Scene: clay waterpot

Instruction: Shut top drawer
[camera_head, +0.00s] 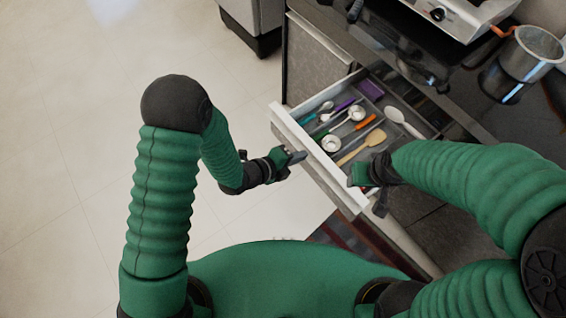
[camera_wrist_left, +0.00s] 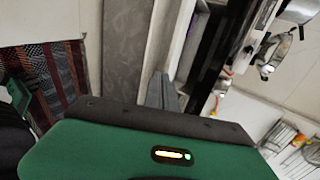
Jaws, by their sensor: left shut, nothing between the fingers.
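The top drawer (camera_head: 341,191) stands open in the head view, with a white front and a grey divided inside. It holds several utensils, among them a wooden spatula (camera_head: 362,147) and a white spoon (camera_head: 398,117). My left gripper (camera_head: 298,157) is shut and empty, with its tips close to the outer side of the drawer front; I cannot tell if they touch. Its fingers also show in the left wrist view (camera_wrist_left: 163,92). My right gripper (camera_head: 381,204) is by the right end of the drawer front; its finger opening is not clear.
A dark counter with a white appliance (camera_head: 463,14) and a metal pot (camera_head: 530,52) is above and right of the drawer. A grey cabinet panel (camera_head: 316,62) stands behind it. The pale floor (camera_head: 70,130) at left is clear. A patterned rug (camera_wrist_left: 45,85) shows in the wrist view.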

